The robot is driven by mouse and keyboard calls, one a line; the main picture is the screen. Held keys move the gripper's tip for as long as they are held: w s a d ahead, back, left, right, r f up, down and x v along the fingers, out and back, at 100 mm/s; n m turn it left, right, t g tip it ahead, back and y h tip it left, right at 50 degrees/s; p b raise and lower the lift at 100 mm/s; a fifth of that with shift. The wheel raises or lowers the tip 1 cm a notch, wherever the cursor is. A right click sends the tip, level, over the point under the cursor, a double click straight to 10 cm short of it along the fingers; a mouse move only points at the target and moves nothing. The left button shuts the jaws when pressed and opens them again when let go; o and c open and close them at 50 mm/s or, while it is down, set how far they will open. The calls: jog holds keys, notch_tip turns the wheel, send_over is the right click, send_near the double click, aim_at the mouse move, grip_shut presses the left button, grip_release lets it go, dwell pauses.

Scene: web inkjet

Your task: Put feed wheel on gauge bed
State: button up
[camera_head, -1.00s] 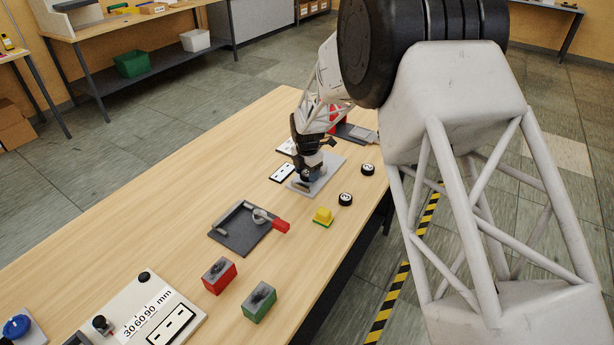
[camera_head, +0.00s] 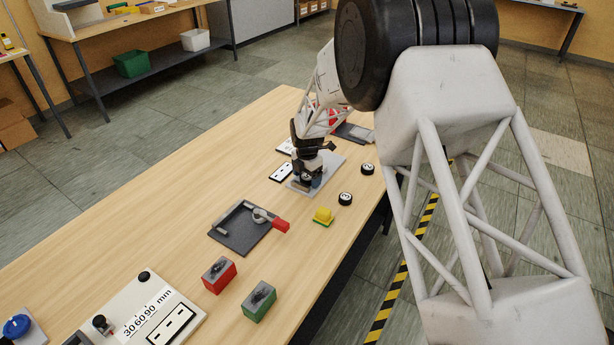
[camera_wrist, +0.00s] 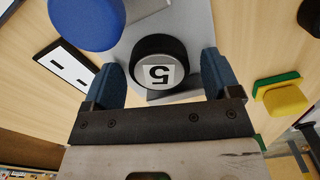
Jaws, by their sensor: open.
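A black wheel with a white "5" label (camera_wrist: 158,75), likely the feed wheel, stands on a light grey plate (camera_head: 328,165). My gripper (camera_wrist: 160,68) is open with its blue-padded fingers on either side of the wheel; the wrist view does not show clear contact. In the head view my gripper (camera_head: 308,180) is low over the plate and partly hides it. A dark grey plate with raised edges, a small round part and a red handle (camera_head: 238,236) lies nearer the camera; it may be the gauge bed, but I cannot tell for sure.
A blue round piece (camera_wrist: 85,22) is close to my left finger in the wrist view. Two black wheels (camera_head: 345,199) (camera_head: 367,169) and a yellow-green block (camera_head: 323,217) stand nearby. Red (camera_head: 219,275) and green (camera_head: 259,301) blocks stand nearer.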

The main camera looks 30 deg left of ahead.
aim_at(308, 177)
notch_tip(308, 177, up, 12)
jog(key=shift+r, duration=0.15)
dwell(0.7)
dwell(0.9)
jog(key=s+d+r+m, duration=0.2)
jog(key=d+r+m, duration=0.4)
jog(key=d, duration=0.6)
jog(key=s+d+r+m+t, duration=0.15)
jog(key=d+r+m, duration=0.4)
jog(key=d, duration=0.75)
jog(key=s+d+r+m, duration=0.2)
jog(key=d+r+m, duration=0.2)
jog(key=d+r, duration=0.6)
jog(key=s+d+r+m, duration=0.1)
jog(key=s+d+m, duration=0.4)
jog(key=d, duration=0.4)
jog(key=s+d+m, duration=0.3)
jog(key=s+d, duration=0.4)
jog(key=d, duration=0.3)
jog(key=s+d+f+m, duration=0.1)
jog(key=s+d+m, duration=0.4)
jog(key=s, duration=0.4)
jog(key=s+d+f+m+t, duration=0.1)
jog(key=s+d+f+m, duration=0.1)
jog(key=s+d+m, duration=0.3)
jog(key=s, duration=0.4)
jog(key=shift+d, duration=0.2)
